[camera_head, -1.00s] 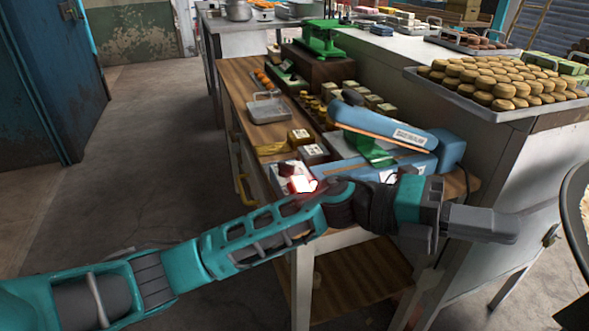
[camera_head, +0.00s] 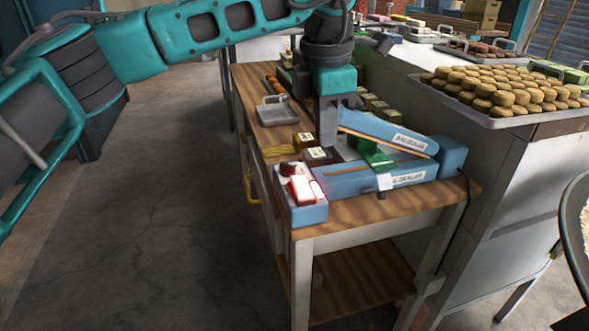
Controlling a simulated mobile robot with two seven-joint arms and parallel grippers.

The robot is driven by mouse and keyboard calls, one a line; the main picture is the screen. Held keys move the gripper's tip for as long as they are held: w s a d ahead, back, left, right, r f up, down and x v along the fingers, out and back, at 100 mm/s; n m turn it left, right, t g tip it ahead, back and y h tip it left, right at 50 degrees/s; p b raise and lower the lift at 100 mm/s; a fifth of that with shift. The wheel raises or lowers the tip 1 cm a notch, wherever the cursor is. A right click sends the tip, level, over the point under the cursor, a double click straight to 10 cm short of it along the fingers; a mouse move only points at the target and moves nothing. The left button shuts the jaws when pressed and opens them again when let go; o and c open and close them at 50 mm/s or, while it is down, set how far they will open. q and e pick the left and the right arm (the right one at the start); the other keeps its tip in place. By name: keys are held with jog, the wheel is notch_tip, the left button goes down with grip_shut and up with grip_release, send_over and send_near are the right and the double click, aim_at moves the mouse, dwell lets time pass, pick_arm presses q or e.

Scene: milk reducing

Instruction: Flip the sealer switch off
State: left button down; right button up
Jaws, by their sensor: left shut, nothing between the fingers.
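The blue sealer (camera_head: 340,182) sits on the wooden table top at its near end, with its upper arm (camera_head: 385,130) raised. A red switch (camera_head: 302,189) with a bright, glowing face is on the box at the sealer's left end. A dark red knob (camera_head: 291,169) is just behind it. My left gripper (camera_head: 328,138) points down and is shut and empty. In the picture it is up and right of the switch, apart from it, and covers part of the raised arm's left end. My right gripper is not in view.
A small labelled block (camera_head: 316,155) and a metal tray (camera_head: 277,112) are behind the sealer on the table (camera_head: 385,207). A tray of round cookies (camera_head: 500,92) stands on the higher counter at right. The floor to the left is clear.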

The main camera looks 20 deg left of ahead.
aim_at(298, 180)
pick_arm(q)
jog(key=shift+n+t+y, duration=0.4)
jog(key=shift+y, duration=0.4)
jog(key=a+r, duration=0.1)
jog(key=a, duration=0.1)
jog(key=a+r, duration=0.1)
jog(key=r, duration=0.1)
jog(key=shift+w+a, duration=0.35)
jog(key=x, duration=1.4)
jog(key=shift+d+p, duration=0.1)
jog(key=shift+p, duration=0.2)
